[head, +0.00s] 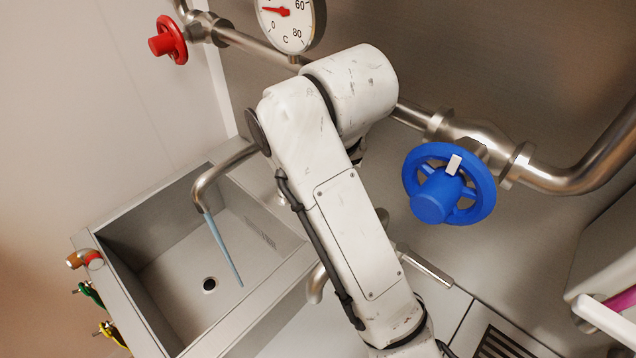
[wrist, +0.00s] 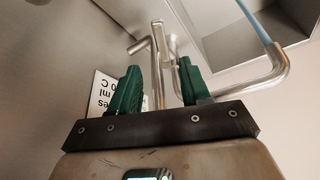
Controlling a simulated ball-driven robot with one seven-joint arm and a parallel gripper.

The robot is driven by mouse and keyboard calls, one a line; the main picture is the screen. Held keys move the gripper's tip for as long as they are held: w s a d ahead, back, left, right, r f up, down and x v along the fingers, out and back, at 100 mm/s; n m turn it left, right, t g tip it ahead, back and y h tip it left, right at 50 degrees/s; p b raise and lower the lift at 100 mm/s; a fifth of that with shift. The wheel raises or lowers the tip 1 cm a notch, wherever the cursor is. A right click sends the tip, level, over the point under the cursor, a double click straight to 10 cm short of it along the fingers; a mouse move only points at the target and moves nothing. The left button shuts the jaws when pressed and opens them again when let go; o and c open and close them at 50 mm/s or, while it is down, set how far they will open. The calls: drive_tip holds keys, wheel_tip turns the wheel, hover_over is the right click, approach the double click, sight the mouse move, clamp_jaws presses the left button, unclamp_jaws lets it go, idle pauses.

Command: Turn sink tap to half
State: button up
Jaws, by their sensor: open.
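The metal sink tap shows in the wrist view, with a lever-like bar (wrist: 158,40) at the top of its post. Its curved spout (head: 208,180) hangs over the sink (head: 165,250) in the head view, and a thin blue stream of water (head: 224,252) runs from it. My gripper (wrist: 158,70) is open, with its green fingers apart and the metal post showing between them. I cannot tell whether either finger touches it. In the head view my arm hides the gripper and most of the tap.
A blue handwheel (head: 430,205) sits on a pipe to the right of my arm, a red handwheel (head: 168,42) at upper left. A dial gauge (head: 290,25) is at the top. A printed label (wrist: 103,92) is behind the left finger. Small coloured fittings (head: 88,293) line the sink's left side.

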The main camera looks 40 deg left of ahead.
drive_tip(key=p+x, duration=0.1)
drive_tip(key=x, duration=0.9)
drive_tip(key=shift+a+f, duration=0.1)
drive_tip(key=shift+c, duration=0.5)
clamp_jaws()
